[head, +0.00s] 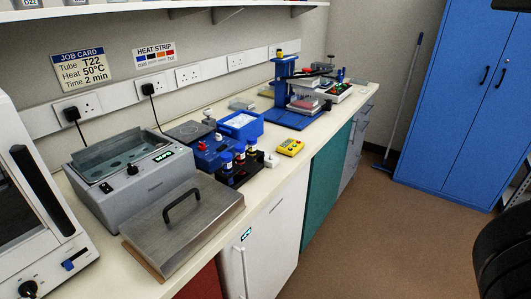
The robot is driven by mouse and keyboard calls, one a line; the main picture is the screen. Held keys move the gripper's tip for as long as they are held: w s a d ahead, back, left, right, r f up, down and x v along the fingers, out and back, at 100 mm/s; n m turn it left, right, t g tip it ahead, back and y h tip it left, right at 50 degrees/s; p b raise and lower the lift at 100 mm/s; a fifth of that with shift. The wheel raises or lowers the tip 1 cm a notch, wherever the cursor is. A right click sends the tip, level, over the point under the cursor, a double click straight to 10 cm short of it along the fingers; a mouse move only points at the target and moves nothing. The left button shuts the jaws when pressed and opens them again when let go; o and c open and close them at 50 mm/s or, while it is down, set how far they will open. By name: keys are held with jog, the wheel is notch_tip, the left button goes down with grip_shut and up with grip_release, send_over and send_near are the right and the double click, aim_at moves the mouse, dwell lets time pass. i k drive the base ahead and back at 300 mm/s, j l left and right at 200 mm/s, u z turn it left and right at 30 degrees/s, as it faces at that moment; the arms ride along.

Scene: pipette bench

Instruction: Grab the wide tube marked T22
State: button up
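No mark T22 can be read on any tube from here. Several small dark tubes with blue and pale parts (239,158) stand upright in a black rack (238,180) on the bench, right of the grey heating unit. Their labels are too small to read, and I cannot tell which is the wide one. The job card (82,67) on the wall reads Tube T22, Heat 50°C, Time 2 min. My gripper cannot be made out in the head view.
A grey heating unit (150,192) and a metal lid with a black handle (205,218) fill the near bench. A blue tray (241,125), a yellow timer (290,147) and a blue stand (284,85) are farther along. Open floor (365,225) lies right of the bench.

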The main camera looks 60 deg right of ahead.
aim_at(251, 140)
jog(key=z, duration=1)
